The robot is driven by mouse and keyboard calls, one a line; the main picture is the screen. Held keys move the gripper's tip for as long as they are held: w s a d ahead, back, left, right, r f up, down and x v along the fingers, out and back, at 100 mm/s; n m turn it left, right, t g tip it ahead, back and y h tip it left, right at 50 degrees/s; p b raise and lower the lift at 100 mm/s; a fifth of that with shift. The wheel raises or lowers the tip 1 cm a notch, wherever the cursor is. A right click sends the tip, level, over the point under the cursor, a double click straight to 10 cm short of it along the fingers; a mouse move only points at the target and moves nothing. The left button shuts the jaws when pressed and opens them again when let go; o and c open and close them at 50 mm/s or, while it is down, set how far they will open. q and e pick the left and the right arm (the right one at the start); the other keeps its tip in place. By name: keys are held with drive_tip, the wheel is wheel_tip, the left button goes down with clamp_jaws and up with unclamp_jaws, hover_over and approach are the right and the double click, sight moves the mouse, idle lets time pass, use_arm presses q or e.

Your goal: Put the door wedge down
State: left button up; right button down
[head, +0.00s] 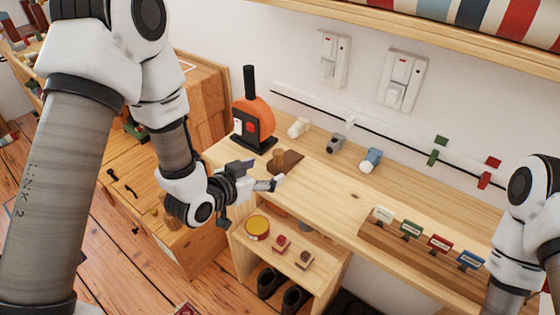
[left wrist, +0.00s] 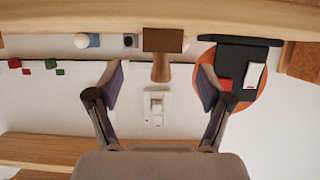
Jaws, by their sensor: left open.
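The door wedge (head: 289,163), a dark brown block with a lighter wooden grip, rests on the pale wooden desk (head: 325,190) near its front edge. In the left wrist view the wedge (left wrist: 162,40) is at top centre with its grip pointing down the picture. My left gripper (head: 272,183) is just in front of the wedge at the desk edge. Its fingers are spread and empty in the left wrist view (left wrist: 161,86), with the wedge's grip between and beyond them, apart from both. The right arm shows at the right edge; its gripper is out of frame.
An orange and black device (head: 253,122) stands close behind the wedge. Small white, grey and blue items lie along the wall. A rack of coloured labels (head: 420,241) stands at the right front. A lower shelf (head: 285,245) holds a yellow-topped tin. The middle desk is clear.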

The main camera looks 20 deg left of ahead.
sight(275, 165)
use_arm(q)
drive_tip(key=x, duration=0.2)
drive_tip(key=shift+w+d+f, duration=0.1)
drive_tip(key=shift+w+d, duration=0.05)
drive_tip(key=shift+w, duration=0.2)
drive_tip(key=shift+w+d+p, duration=0.15)
drive_tip(key=shift+w+p, duration=0.15)
drive_tip(key=shift+p, duration=0.1)
drive_tip(key=x, duration=0.4)
drive_tip(key=shift+f+p, duration=0.25)
drive_tip(key=shift+p, duration=0.1)
drive_tip(key=shift+w+f, duration=0.1)
drive_tip(key=shift+w, duration=0.15)
drive_tip(key=shift+s, duration=0.15)
drive_tip(key=shift+c, duration=1)
drive_tip(key=c, duration=1.2)
drive_tip(key=shift+c, duration=0.2)
drive_tip(key=shift+r, duration=0.25)
